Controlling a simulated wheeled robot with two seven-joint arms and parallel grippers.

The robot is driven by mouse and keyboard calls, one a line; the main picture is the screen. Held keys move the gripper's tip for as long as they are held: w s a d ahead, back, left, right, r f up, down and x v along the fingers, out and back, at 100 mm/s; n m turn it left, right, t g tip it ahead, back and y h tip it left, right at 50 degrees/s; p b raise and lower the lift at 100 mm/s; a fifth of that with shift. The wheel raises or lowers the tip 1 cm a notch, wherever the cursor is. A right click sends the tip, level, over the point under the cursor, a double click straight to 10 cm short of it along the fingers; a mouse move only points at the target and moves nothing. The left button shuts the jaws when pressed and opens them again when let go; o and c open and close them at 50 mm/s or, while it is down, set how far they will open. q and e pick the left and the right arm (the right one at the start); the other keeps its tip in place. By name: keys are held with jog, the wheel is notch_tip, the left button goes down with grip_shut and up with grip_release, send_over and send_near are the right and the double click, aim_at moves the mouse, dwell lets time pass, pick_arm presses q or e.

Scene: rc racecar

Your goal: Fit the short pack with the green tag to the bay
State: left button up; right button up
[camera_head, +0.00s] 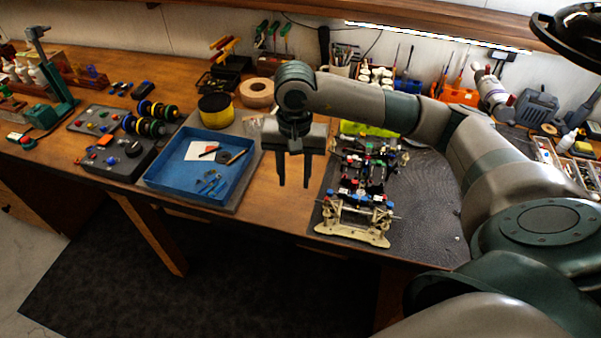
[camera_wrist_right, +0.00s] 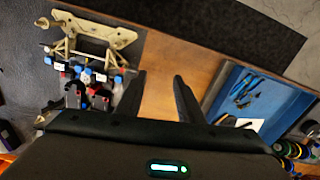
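The car chassis (camera_head: 362,235) lies on a dark mat (camera_head: 425,200), right of my right gripper. It carries small red, blue, black and green parts, and its cream end plate faces me. It also shows at the upper left of the right wrist view (camera_wrist_right: 112,32). I cannot make out the bay in it, or pick out a short pack with a green tag. My right gripper (camera_head: 294,184) points down over bare wood between the chassis and the blue tray. In the right wrist view its two fingers (camera_wrist_right: 157,88) stand apart with nothing between them. My left gripper is out of view.
The blue tray (camera_head: 165,182) holds a white sheet and small tools. Several wheels (camera_head: 150,125) lie to the left. Tools and bins line the back wall.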

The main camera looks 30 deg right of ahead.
jog(key=shift+s+a+f+n+b, duration=0.15)
jog(key=shift+a+n+b, duration=0.15)
jog(key=shift+a+n, duration=0.25)
jog(key=shift+s+a+f+n+b, duration=0.15)
jog(key=shift+a+n+b, duration=0.15)
jog(key=shift+a, duration=0.3)
jog(key=shift+r, duration=0.1)
